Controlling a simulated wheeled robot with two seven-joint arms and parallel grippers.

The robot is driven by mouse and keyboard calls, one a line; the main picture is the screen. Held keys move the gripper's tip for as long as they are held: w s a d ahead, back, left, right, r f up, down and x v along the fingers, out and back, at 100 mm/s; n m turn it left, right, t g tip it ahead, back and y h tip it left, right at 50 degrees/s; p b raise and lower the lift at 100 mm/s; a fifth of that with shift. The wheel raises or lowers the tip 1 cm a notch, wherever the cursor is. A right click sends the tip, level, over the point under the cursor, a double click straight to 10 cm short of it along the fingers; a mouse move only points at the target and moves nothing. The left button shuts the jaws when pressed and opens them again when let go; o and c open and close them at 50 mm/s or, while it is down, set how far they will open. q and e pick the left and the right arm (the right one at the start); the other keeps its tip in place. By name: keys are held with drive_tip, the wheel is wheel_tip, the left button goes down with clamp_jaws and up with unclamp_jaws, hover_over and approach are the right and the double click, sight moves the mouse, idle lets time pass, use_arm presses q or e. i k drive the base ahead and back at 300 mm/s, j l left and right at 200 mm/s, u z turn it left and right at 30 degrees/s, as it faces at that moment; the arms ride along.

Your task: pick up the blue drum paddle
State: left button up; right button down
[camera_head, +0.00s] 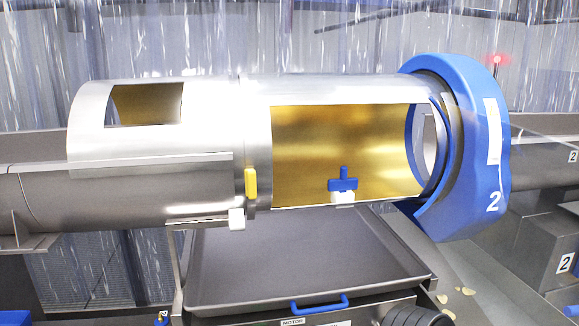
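A small blue T-shaped piece (342,184), which looks like the blue drum paddle, stands at the lower edge of the large opening in the metal drum (255,130). Its short stem points up, and a white block (343,198) sits just under it. I cannot tell whether it is fixed to the block. The gold inner wall of the drum shows behind it. Neither of my grippers is in view.
A yellow piece (251,183) and a white block (237,219) sit left of the opening. A blue ring housing (472,150) marked 2 surrounds the drum's right end. Below is a grey tray (300,262) with a blue handle (319,305). Chips lie at lower right.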

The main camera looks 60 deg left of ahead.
sight(344, 183)
drive_tip(key=k+j, duration=0.1)
drive_tip(key=j, duration=0.45)
drive_tip(key=k+j, duration=0.1)
drive_tip(key=j, duration=0.45)
drive_tip(key=k+j, duration=0.1)
drive_tip(key=j, duration=0.45)
